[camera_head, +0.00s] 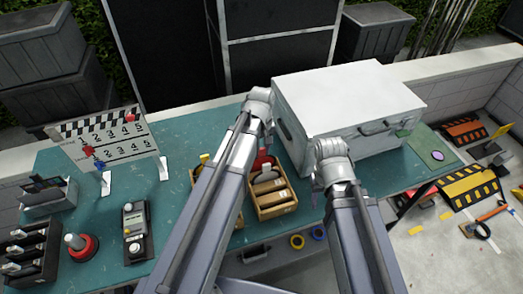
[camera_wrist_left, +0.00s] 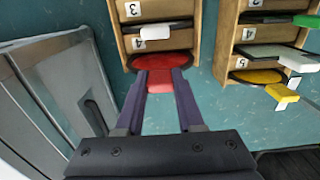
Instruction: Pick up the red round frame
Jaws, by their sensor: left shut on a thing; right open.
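The red round frame shows in the left wrist view (camera_wrist_left: 178,61) as a red disc with a red handle, at the near end of a numbered wooden rack (camera_wrist_left: 125,45). My left gripper (camera_wrist_left: 160,90) is shut on its red handle. The disc is close against the end of the rack; I cannot tell if it is still in a slot. In the head view the red round frame (camera_head: 263,160) shows beside my left arm, whose fingers are hidden there. My right arm is over the front of the white case, and its fingers are not visible.
A large white case (camera_head: 345,100) stands close on the right of the rack. A second wooden rack (camera_wrist_left: 235,60) holds a yellow round frame (camera_wrist_left: 258,76). A clapperboard (camera_head: 105,135), a black-and-grey device (camera_head: 137,232) and a red-based knob (camera_head: 80,247) occupy the left of the teal table.

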